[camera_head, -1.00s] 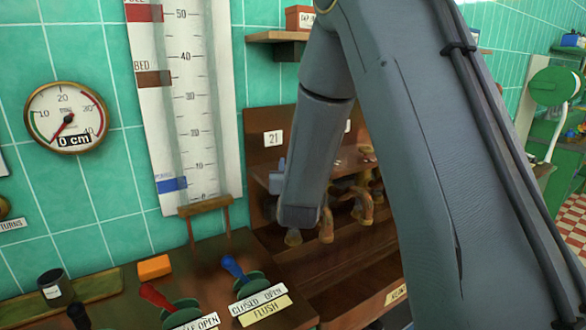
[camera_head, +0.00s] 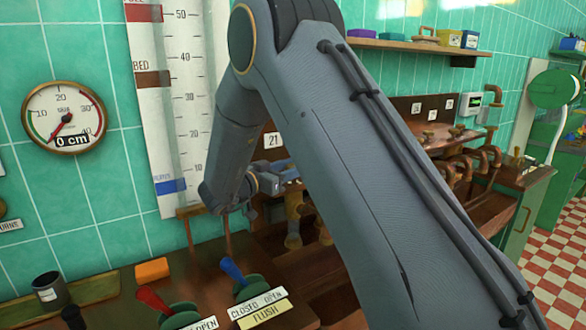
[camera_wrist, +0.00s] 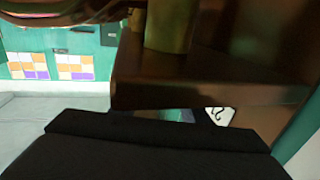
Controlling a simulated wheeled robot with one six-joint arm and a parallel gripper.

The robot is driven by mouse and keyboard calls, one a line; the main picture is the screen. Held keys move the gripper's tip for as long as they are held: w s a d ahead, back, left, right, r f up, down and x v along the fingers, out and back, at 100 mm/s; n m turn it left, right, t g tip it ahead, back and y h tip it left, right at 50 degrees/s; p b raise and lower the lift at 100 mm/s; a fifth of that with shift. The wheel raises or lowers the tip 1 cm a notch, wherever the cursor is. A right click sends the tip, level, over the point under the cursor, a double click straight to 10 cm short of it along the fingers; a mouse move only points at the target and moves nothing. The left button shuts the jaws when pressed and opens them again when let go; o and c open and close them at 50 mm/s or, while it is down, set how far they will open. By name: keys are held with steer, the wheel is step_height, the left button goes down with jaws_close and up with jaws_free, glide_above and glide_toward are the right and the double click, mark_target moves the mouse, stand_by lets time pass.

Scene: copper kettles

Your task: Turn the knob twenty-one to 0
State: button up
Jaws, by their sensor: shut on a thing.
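The white label "21" (camera_head: 272,140) is on the brown back board of the tap bench, to the right of the tall scale. My gripper (camera_head: 288,174) is just below this label, above the brass taps (camera_head: 293,208). It is shut at the place of knob twenty-one; the knob itself is hidden by the jaws and arm, and its setting cannot be read. In the wrist view a dark gripper part (camera_wrist: 150,145) fills the bottom, and a white label (camera_wrist: 218,115) is partly visible beside a dark wooden edge.
The round gauge (camera_head: 64,118) reads 0 cm. A red lever (camera_head: 152,300) and a blue lever (camera_head: 232,269) stand at the front. More taps (camera_head: 487,158) line the bench to the right. A shelf (camera_head: 410,45) hangs above. Checkered floor (camera_head: 560,250) is open at right.

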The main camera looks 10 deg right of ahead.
mark_target(287, 168)
steer(key=shift+r+m+g+h, duration=0.1)
steer(key=shift+m+g+h, duration=0.35)
steer(key=shift+g, duration=0.25)
steer(key=o, duration=1.1)
steer(key=shift+c, duration=0.2)
steer(key=shift+b+v, duration=1.15)
steer(key=shift+v, duration=2.7)
